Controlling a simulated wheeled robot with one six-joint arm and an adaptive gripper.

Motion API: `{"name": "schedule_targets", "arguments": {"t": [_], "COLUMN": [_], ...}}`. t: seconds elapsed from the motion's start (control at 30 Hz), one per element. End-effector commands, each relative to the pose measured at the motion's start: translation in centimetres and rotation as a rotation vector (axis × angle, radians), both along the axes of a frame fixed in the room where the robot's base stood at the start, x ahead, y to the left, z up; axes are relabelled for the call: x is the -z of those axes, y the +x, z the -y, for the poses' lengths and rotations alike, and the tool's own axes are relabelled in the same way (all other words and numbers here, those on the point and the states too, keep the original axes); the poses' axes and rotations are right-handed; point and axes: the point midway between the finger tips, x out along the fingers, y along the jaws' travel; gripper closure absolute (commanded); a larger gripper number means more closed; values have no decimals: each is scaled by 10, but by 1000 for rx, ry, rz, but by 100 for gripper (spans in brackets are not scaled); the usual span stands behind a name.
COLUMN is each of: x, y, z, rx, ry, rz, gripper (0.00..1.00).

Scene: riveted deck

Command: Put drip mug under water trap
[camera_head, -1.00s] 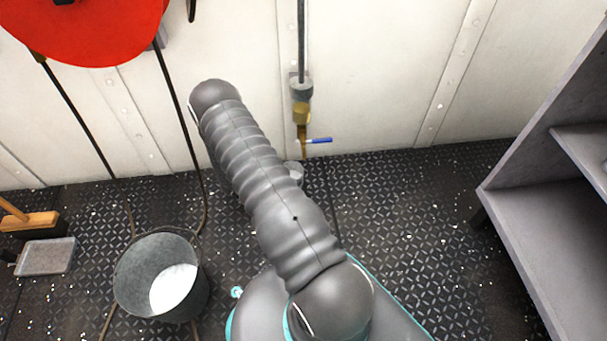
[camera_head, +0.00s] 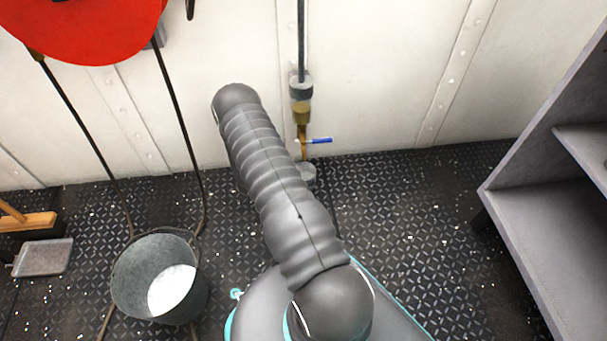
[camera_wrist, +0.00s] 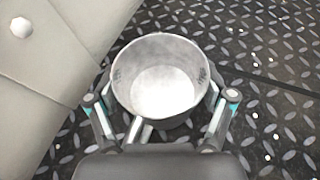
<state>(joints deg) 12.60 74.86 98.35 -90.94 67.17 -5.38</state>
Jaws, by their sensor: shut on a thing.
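The drip mug (camera_wrist: 185,118) is a grey metal cup, seen from above in the wrist view with its pale inside showing. My gripper (camera_wrist: 160,110) is shut on it, one finger on each side. In the head view the mug (camera_head: 307,174) shows partly beside my arm, just below the water trap. The water trap (camera_head: 301,98) hangs on the white wall on a dark pipe, with a brass lower part and a blue-handled valve (camera_head: 319,140). My gripper is hidden behind my arm in the head view. Whether the mug touches the floor is unclear.
A metal bucket (camera_head: 133,283) with a white inside stands on the deck at left. A red reel (camera_head: 85,25) with hanging hoses is above it. A dustpan (camera_head: 43,258) lies at far left. A grey shelf unit (camera_head: 520,235) stands at right. Deck between arm and shelf is clear.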

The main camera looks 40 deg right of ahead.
Motion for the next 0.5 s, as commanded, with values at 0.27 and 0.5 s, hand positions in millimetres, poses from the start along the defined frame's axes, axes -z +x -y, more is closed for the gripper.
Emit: {"name": "schedule_targets", "arguments": {"t": [0.27,0.5], "x": [3,3], "y": [0,0], "z": [0,0], "rx": [0,0], "ry": [0,0], "rz": [-1,0], "gripper": [0,0]}}
